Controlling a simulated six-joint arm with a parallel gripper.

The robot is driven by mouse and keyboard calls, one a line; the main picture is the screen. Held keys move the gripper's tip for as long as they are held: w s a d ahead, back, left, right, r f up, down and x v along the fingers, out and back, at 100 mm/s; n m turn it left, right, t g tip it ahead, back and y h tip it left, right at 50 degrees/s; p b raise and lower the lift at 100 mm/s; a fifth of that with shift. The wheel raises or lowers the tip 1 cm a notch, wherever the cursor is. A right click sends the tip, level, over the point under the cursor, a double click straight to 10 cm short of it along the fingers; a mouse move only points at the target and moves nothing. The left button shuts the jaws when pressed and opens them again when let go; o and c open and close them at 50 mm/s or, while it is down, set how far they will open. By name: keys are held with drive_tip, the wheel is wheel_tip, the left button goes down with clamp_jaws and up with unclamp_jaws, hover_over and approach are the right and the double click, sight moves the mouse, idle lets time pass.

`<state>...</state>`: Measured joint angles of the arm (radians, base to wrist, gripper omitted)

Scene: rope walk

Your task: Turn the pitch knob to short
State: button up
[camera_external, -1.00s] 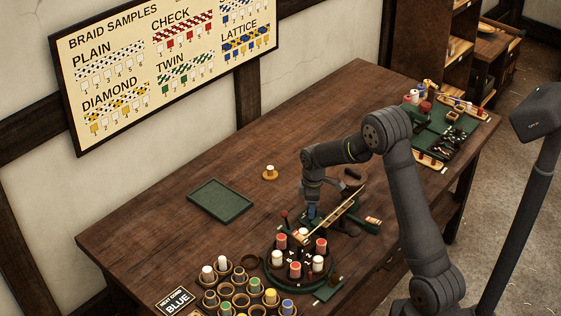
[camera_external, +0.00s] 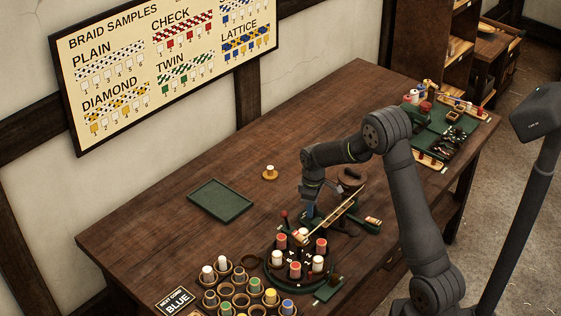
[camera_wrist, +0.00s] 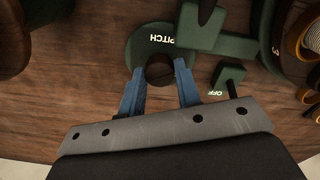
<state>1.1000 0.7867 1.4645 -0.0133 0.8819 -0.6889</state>
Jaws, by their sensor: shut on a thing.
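The pitch knob (camera_wrist: 160,68) is a dark round knob on a green round plate marked PITCH (camera_wrist: 140,50) in the wrist view. The blue fingers of my gripper (camera_wrist: 160,86) stand on both sides of the knob and are shut on it. Its pointer and the short mark cannot be made out; the fingers and the gripper body cover part of the plate. In the external view my gripper (camera_external: 309,211) points down at the green machine on the bench, and the knob is hidden there.
Close by are a green block marked OFF (camera_wrist: 229,78) and a green arm of the machine (camera_wrist: 210,35). The round carrier (camera_external: 292,281) with red and white bobbins stands in front of my gripper. A green tray (camera_external: 220,203) lies left, with bare bench (camera_external: 150,225) around it.

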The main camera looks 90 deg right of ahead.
drive_tip(key=m, duration=0.5)
drive_tip(key=shift+m, duration=0.4)
idle(0.4)
drive_tip(key=o, duration=0.7)
wheel_tip(320, 180, up, 18)
drive_tip(key=shift+f, duration=0.25)
drive_tip(key=shift+f, duration=0.15)
wheel_tip(320, 180, down, 17)
drive_tip(key=shift+f, duration=0.15)
idle(0.6)
